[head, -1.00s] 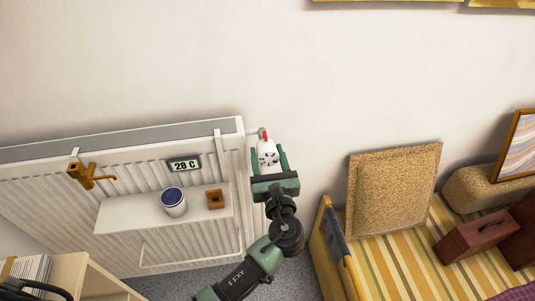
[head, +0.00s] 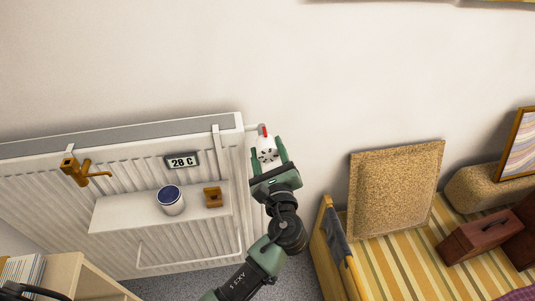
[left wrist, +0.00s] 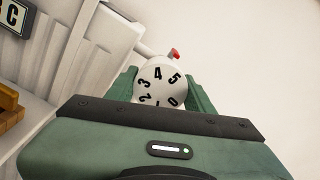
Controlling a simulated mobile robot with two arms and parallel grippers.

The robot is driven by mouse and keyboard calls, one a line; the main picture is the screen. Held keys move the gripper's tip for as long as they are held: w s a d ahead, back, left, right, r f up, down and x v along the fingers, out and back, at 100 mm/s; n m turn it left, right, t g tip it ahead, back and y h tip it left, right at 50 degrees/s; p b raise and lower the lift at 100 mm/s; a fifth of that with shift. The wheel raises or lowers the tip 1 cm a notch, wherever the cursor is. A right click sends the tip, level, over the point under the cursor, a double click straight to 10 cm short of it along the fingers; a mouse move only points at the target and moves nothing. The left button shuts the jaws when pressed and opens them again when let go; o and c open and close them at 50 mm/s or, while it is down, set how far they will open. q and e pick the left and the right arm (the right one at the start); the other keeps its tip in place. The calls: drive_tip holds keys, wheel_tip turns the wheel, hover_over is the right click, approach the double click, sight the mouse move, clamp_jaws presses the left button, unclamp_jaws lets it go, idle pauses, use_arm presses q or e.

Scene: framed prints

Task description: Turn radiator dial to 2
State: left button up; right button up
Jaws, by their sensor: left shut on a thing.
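The white radiator dial (head: 266,144) with black numbers and a red marker (head: 264,131) sits at the right end of the radiator (head: 190,236). In the left wrist view, the dial face (left wrist: 160,87) shows 2, 3, 4 and 5, with 0 and 1 partly cut off by the gripper. The red marker (left wrist: 173,54) is at the top, near 4 and 5; I cannot tell exactly which it points at. My left gripper (head: 268,151) is shut on the dial, one green finger on each side. My right gripper is not in view.
A cork board (head: 395,190) stands to the right on a striped bed (head: 400,265).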

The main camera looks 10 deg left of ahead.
sight(269, 157)
use_arm(q)
drive_tip(key=shift+n+b, duration=0.5)
drive_tip(key=shift+n, duration=0.5)
drive_tip(key=o, duration=1.3)
drive_tip(key=shift+o, duration=0.2)
drive_tip(key=shift+s+d+f, duration=0.1)
drive_tip(key=shift+s+d, duration=0.15)
drive_tip(key=shift+s, duration=0.2)
drive_tip(key=b+v, duration=0.2)
drive_tip(key=v, duration=0.3)
drive_tip(key=shift+s+d, duration=0.1)
drive_tip(key=shift+s, duration=0.2)
drive_tip(key=shift+s+d, duration=0.2)
drive_tip(key=shift+s, duration=0.35)
